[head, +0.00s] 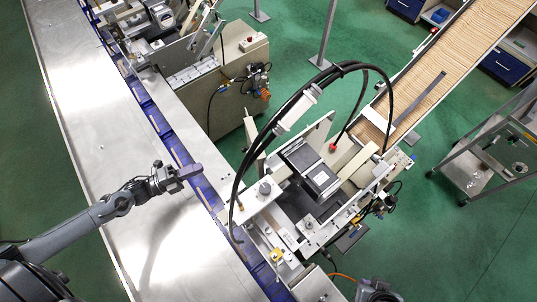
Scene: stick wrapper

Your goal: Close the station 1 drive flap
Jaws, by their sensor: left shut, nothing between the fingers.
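My left gripper (190,172) reaches in from the left over the steel table, shut and empty. Its fingers point right, toward the blue conveyor channel (176,146). A wrapping station (322,178) with a dark-and-silver block and black hoses stands to the right of the gripper, apart from it. A second station (228,72) stands farther back. I cannot tell which part is the station 1 drive flap or whether it is open. My right gripper does not show.
The long steel table (95,110) is mostly bare. Looped black hoses (290,105) arch above the near station. A slanted feed belt of sticks (450,62) rises to the upper right. A metal cart (485,160) stands at the right on green floor.

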